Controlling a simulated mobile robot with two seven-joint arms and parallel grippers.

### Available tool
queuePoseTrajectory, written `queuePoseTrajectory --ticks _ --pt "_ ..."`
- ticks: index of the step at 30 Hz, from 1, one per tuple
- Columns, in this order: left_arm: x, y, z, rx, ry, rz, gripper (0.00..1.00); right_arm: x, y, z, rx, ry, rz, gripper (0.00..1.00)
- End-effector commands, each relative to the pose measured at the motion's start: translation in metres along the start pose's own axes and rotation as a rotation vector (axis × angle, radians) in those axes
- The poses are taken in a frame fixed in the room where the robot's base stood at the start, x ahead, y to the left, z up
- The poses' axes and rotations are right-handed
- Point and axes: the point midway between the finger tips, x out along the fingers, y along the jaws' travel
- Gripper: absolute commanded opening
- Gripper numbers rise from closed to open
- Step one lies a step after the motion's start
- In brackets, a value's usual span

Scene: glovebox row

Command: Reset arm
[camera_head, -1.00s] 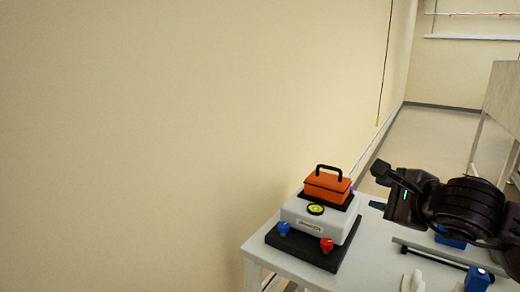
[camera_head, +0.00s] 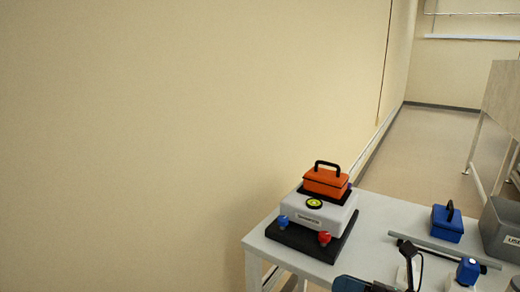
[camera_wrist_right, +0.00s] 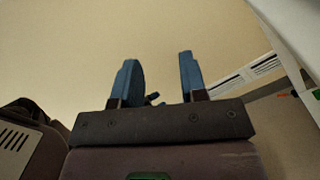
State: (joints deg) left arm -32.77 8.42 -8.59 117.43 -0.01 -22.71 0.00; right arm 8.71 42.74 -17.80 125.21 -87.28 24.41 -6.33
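My right gripper (camera_head: 380,278) shows only in part at the bottom edge of the head view, near the front of the white table (camera_head: 385,210). In the right wrist view its two blue fingers (camera_wrist_right: 160,82) stand apart with nothing held between them, and a pale wall fills most of the view beyond. Most of my right arm is outside the head view. My left arm and gripper do not show.
A white device on a black base (camera_head: 285,238) carries an orange handled box (camera_head: 326,182) on the table's left. A blue handled box (camera_head: 447,224), a grey bar (camera_head: 440,250), a blue-capped item (camera_head: 467,271) and a grey bin (camera_head: 502,228) are to the right.

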Motion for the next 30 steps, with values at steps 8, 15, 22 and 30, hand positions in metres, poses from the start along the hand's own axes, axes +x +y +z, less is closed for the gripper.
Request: queuePoseTrajectory --ticks 8,15,22,30 --pt "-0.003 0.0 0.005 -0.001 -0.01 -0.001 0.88 -0.036 -0.036 -0.027 0.693 -0.383 0.012 0.39" --pt "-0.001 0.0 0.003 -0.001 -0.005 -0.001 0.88 -0.086 -0.086 -0.074 1.247 -0.733 -0.058 0.39" --pt "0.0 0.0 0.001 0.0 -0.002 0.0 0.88 -0.144 -0.125 -0.163 1.79 -1.102 -0.177 0.39" --pt "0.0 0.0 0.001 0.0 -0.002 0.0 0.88 -0.185 -0.13 -0.257 2.225 -1.401 -0.283 0.39"
